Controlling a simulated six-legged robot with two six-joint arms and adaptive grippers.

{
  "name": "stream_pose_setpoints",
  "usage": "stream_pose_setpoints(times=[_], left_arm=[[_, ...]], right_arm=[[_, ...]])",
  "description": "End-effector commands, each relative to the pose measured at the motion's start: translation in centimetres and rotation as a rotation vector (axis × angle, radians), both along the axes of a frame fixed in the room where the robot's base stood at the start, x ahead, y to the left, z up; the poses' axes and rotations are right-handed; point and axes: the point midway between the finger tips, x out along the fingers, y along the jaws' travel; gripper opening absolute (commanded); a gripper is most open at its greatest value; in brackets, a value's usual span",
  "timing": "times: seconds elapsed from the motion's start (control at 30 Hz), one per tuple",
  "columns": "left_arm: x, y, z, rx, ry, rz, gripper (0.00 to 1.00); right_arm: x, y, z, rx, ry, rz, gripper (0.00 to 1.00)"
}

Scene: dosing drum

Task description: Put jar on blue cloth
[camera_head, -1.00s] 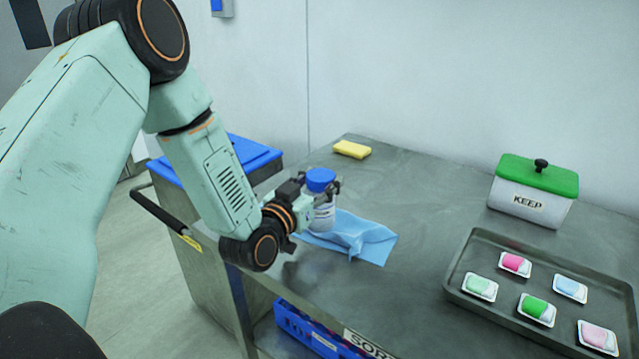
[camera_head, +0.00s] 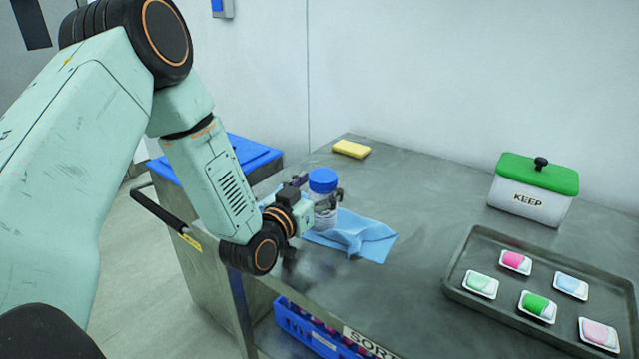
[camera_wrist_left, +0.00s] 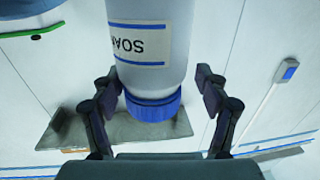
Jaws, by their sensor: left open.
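In the left wrist view the jar (camera_wrist_left: 152,50) appears upside down, with a label reading SOAP. My left gripper (camera_head: 317,192) is around the jar near its top. In the wrist view its two fingers are open, one on each side of the jar, with gaps between. The cloth is creased and partly hidden behind the jar and gripper. My right gripper is not in view.
A yellow sponge (camera_head: 351,149) lies at the table's back edge. A white box with a green lid (camera_head: 533,190) marked KEEP stands at right. A dark tray (camera_head: 470,296) holds several coloured packs. A blue-lidded bin (camera_head: 215,160) stands left of the table (camera_head: 420,190).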

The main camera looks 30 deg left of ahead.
Motion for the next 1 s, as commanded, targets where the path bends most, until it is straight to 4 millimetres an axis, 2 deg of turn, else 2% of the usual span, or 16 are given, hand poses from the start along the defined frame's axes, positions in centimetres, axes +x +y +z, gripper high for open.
stream_pose_setpoints(times=[0.17, 0.33, 0.7, 1.0], left_arm=[[0.0, 0.0, 0.3, 0.0, -0.003, 0.0, 0.75], [0.1, 0.0, 1.9, 0.0, -0.007, 0.001, 0.75], [-7.7, 0.3, 1.6, -0.006, -0.003, 0.005, 0.75], [-11.3, 0.3, 1.5, -0.001, -0.006, 0.001, 0.75]], right_arm=[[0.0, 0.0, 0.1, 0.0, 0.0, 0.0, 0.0], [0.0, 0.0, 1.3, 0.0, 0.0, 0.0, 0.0], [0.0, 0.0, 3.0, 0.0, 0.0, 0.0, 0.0], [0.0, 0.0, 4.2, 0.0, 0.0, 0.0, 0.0]])
